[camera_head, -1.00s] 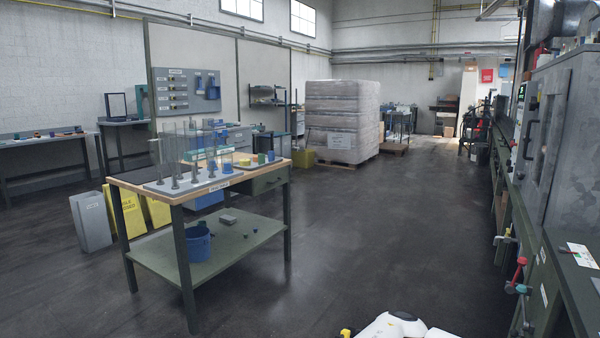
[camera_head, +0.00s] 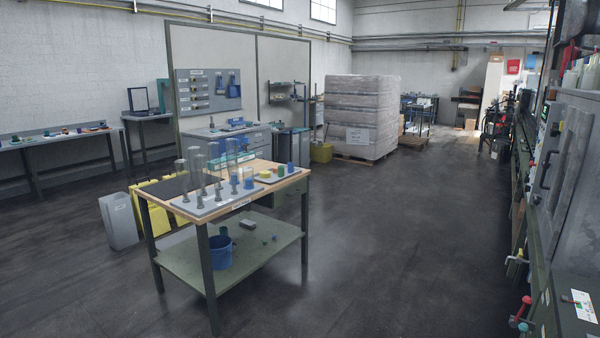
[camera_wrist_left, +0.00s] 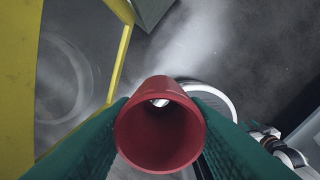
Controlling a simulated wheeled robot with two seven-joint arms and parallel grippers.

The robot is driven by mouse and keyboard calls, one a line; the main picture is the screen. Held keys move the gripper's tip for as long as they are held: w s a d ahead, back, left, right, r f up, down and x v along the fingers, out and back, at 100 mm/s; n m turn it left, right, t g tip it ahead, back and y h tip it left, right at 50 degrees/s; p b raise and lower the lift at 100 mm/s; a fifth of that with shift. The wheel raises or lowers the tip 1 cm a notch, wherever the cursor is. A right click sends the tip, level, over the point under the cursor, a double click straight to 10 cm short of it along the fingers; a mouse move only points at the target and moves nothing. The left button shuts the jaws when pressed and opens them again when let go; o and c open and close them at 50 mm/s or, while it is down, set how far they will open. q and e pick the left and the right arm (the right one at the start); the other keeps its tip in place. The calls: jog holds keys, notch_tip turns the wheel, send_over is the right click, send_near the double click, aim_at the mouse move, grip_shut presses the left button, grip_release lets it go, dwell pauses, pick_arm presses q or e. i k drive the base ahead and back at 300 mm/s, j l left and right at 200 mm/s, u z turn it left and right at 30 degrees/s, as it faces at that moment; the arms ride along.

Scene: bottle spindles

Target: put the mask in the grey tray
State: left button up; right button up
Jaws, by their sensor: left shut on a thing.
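In the left wrist view my left gripper (camera_wrist_left: 160,125) has green fingers shut on a red, hollow, tapered piece (camera_wrist_left: 160,150). Its wide open end faces the camera and a small hole shows at its far end. It seems to be the mask. Floor shows beyond it. In the head view a flat grey tray-like base (camera_head: 214,207) lies on the wooden-topped table and carries upright spindles, some under clear bottles. I cannot tell whether it is the grey tray of the task. Neither gripper shows in the head view.
The table (camera_head: 262,164) has a lower shelf (camera_head: 190,264) with a blue bucket (camera_head: 220,252). A grey bin (camera_head: 119,222) and yellow bins stand at its left. A wrapped pallet (camera_head: 361,115) stands behind. A green-framed bench and machine line the right. Floor between is clear.

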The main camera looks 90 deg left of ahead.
aim_at(276, 174)
jog(key=z, duration=1.6)
jog(key=k+j+z, duration=0.3)
jog(key=z, duration=0.15)
jog(key=k+j+z, duration=0.2)
jog(key=k+z, duration=0.25)
jog(key=k+j+z, duration=0.1)
jog(key=k+z, duration=0.55)
jog(key=z, duration=0.2)
jog(key=k+j+z, duration=0.2)
jog(key=k+z, duration=0.15)
jog(key=k, duration=0.6)
jog(key=k+z, duration=0.35)
jog(key=k, duration=0.6)
jog(key=k+l, duration=0.2)
jog(key=k, duration=0.65)
jog(key=k+l+u, duration=0.15)
jog(key=k, duration=0.75)
jog(key=z, duration=2.1)
jog(key=l, duration=0.1)
